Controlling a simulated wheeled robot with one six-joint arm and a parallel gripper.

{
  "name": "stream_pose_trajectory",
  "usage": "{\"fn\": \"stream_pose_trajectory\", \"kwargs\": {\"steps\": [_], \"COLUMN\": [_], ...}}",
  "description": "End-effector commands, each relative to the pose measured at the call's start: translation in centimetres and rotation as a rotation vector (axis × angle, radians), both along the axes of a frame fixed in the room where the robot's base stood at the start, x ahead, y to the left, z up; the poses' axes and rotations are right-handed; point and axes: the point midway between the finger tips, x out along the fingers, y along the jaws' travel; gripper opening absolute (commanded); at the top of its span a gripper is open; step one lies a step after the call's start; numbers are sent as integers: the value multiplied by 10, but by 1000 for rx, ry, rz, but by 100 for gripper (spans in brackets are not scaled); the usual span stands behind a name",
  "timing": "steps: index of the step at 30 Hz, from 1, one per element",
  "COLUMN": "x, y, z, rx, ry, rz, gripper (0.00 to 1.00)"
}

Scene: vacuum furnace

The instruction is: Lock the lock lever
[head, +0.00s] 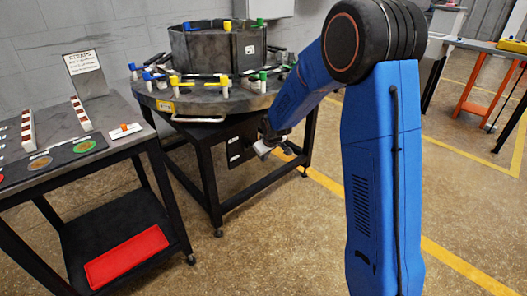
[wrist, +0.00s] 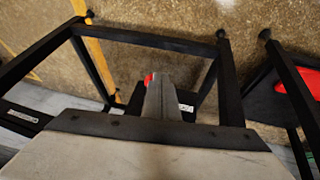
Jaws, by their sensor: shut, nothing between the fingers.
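The round furnace (head: 213,52) stands on a dark-legged round table (head: 205,101) in the head view. Several levers or clamps with yellow, blue, green and white ends ring it; I cannot tell which one is the lock lever. A pale curved handle (head: 198,120) sits on the front rim. My gripper (head: 263,152) is below and in front of the table's right edge, apart from the levers. In the wrist view my gripper (wrist: 158,82) is shut and empty, with a small red spot beside its tip. No lever is clear in the wrist view.
A side table (head: 110,140) at the left carries striped bars, coloured discs and a sign (head: 84,64). A red tray (head: 126,256) lies on its lower shelf. A workbench with orange legs (head: 483,85) stands far right. Floor between is clear.

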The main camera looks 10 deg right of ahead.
Motion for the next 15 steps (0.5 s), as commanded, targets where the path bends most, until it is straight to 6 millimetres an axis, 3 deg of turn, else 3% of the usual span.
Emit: {"fn": "stream_pose_trajectory", "kwargs": {"steps": [6, 15], "x": [-1, 0], "y": [0, 0], "z": [-21, -19], "rx": [0, 0], "ry": [2, 0], "rz": [0, 0], "gripper": [0, 0]}}
